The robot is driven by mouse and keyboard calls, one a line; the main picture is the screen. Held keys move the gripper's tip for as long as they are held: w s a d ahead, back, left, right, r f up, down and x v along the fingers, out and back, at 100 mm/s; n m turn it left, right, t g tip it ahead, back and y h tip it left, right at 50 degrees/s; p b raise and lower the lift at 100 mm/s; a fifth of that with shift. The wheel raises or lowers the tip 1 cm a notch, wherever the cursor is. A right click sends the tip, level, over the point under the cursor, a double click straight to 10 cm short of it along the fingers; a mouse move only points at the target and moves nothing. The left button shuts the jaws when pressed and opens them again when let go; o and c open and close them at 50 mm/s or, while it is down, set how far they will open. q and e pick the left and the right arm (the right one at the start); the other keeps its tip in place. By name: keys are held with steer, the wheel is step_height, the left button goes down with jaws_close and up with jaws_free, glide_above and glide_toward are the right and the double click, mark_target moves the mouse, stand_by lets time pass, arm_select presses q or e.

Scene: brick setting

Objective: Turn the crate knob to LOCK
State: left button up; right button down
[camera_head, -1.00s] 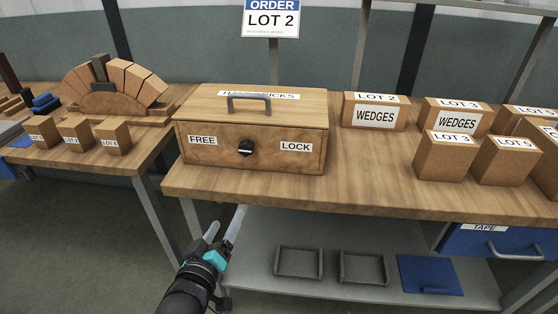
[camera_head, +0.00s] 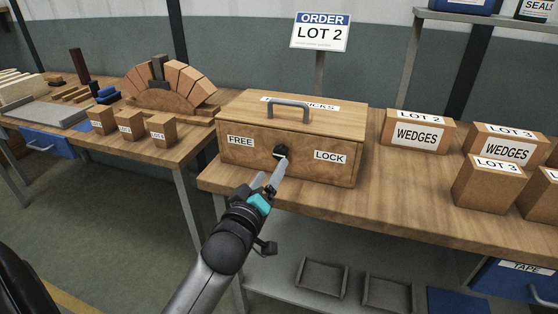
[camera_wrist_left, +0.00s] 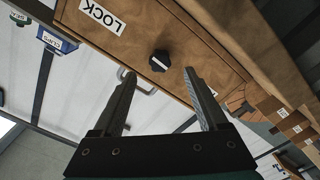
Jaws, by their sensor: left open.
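The wooden crate (camera_head: 240,158) stands on the workbench, lid closed, with a grey handle (camera_head: 288,106) on top. Its front has a FREE label (camera_head: 240,141) at left and a LOCK label (camera_head: 330,157) at right. The black knob (camera_head: 281,150) sits between them, partly hidden by a fingertip in the head view. In the wrist view the knob (camera_wrist_left: 159,60) shows a white mark, slanted in that rotated view; the LOCK label (camera_wrist_left: 100,16) is beside it. My left gripper (camera_head: 271,172) is open in front of the knob, its fingertips either side of it in the wrist view, apparently not touching. My right gripper is not in view.
Wedge boxes (camera_head: 417,131) stand on the bench right of the crate. A brick arch (camera_head: 166,87) and small lot boxes (camera_head: 131,125) are on the left table. An order sign (camera_head: 320,33) stands behind the crate. Trays (camera_head: 322,278) lie on the shelf below.

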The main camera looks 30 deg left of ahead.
mark_target(280, 156)
arm_select(q)
steer(key=b+x, duration=0.1)
steer(key=x, duration=0.5)
steer(key=shift+w, duration=0.35)
steer(key=shift+c, duration=0.4)
jaws_close()
